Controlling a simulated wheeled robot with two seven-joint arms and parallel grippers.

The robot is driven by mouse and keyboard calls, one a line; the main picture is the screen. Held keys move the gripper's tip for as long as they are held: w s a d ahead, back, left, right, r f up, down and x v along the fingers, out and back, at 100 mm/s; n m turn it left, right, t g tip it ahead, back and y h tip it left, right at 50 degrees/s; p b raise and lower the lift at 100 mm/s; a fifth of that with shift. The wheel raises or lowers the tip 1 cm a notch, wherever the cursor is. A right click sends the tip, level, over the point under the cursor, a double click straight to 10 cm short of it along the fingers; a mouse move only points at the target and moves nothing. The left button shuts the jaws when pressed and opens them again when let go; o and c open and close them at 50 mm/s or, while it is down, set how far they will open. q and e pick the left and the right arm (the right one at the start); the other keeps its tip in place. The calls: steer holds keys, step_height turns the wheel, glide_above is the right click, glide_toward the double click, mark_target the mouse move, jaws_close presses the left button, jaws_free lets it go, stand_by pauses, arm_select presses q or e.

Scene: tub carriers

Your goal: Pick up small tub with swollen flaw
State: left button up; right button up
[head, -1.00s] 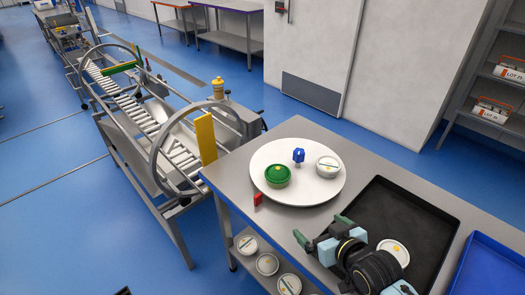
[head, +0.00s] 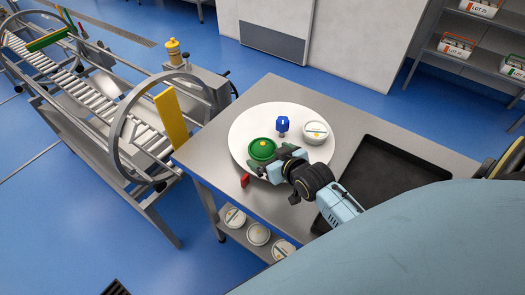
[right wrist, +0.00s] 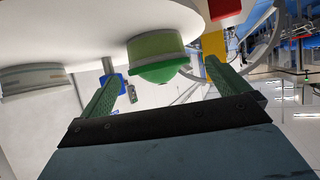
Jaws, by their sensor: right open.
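A small green tub (head: 262,149) with a yellow mark on its lid sits on the white round turntable (head: 242,130). In the right wrist view, which is upside down, the green tub (right wrist: 155,52) shows a lid that bulges out in a dome. A white tub (head: 315,131) with a striped lid stands on the right of the turntable. My right gripper (head: 272,162) is open beside the green tub. In the wrist view its two green fingers (right wrist: 165,78) stand apart, with the tub ahead between them. My left gripper is not in view.
A blue knob (head: 282,124) stands on the turntable behind the green tub. A black tray (head: 400,160) lies to the right. Several white tubs (head: 258,234) sit on the lower shelf. A roller conveyor (head: 75,80) is at left.

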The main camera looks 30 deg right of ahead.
mark_target(263, 150)
steer(key=shift+x, duration=2.65)
steer(key=shift+w+d+r, duration=0.1)
steer(key=shift+d, duration=0.05)
steer(key=c, duration=1.1)
